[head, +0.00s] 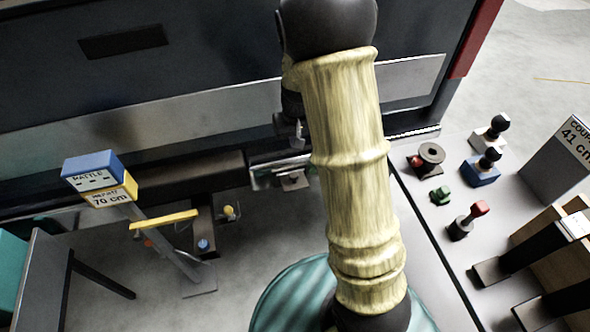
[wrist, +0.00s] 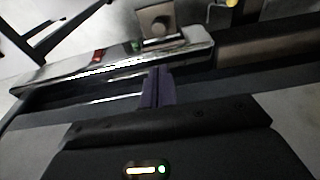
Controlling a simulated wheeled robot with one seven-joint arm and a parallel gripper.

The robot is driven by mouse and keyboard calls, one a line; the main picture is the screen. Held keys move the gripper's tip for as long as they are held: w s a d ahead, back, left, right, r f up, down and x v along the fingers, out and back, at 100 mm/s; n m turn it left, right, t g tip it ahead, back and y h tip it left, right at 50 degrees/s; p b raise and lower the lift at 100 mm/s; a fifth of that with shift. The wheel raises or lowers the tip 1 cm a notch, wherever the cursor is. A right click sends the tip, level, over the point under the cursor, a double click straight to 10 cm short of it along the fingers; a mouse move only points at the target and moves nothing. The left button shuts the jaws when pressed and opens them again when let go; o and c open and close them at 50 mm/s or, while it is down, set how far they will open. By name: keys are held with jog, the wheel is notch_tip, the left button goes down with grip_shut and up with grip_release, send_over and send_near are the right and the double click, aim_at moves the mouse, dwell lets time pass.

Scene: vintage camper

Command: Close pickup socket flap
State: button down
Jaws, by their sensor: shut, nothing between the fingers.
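A small square metal socket fitting (wrist: 158,22) with a round middle sits beside the bright metal bar in the wrist view. It looks like the pickup socket. Whether its flap stands open or lies shut, I cannot tell. In the head view a small fitting, likely the same one (head: 293,181), shows just below the bar, left of my arm. My gripper's dark fingers (wrist: 157,88) are together and empty, with their tips at the bar's near edge, apart from the fitting. In the head view my gripper (head: 297,135) is partly hidden by my arm, above the bar.
The bright metal bar (wrist: 60,75) and dark bumper (head: 190,178) run along the vehicle's rear. A post with a blue and yellow sign (head: 95,175) stands left. A grey bench (head: 420,205) with several small fittings lies right. Open floor shows below the bumper.

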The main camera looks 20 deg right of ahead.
aim_at(295, 175)
jog(key=f, duration=1.3)
jog(key=shift+w+f, duration=0.3)
jog(key=shift+f+b, duration=0.15)
jog(key=shift+b, duration=0.15)
jog(key=shift+s+d+t, duration=0.1)
jog(key=shift+s+t, duration=0.15)
jog(key=shift+t, duration=0.05)
jog(key=shift+a+b, duration=0.25)
jog(key=shift+b, duration=0.2)
jog(key=shift+s+d+b, duration=0.1)
jog(key=shift+d+b, duration=0.2)
jog(key=shift+b, duration=0.1)
jog(key=shift+f, duration=0.1)
jog(key=shift+s+a+f+t+b, duration=0.1)
jog(key=shift+a+t+b, duration=0.05)
jog(key=shift+t+b, duration=0.2)
